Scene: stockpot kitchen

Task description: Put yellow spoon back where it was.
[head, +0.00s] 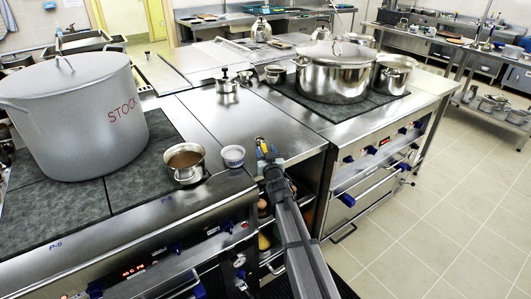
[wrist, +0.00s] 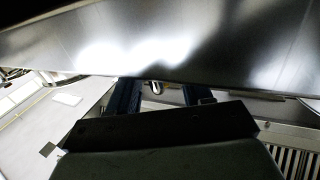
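My gripper (head: 264,150) is at the front edge of the steel counter, right of a small white bowl, in the head view. A small yellow patch shows at its blue tip; I cannot tell whether it is the yellow spoon or part of the gripper. In the wrist view, the two dark blue fingers of my gripper (wrist: 160,92) stand apart, under the edge of a bright steel surface (wrist: 170,40). A small pale rounded thing (wrist: 155,88) shows between them, and nothing yellow. No spoon can be made out clearly in either view.
The white bowl (head: 233,156) and a small pan of brown liquid (head: 185,162) stand left of my gripper. A big stockpot (head: 75,115) is at left, a lidded steel pot (head: 335,75) at right. Below the counter is an open shelf (head: 300,187) with food. Clear floor lies right.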

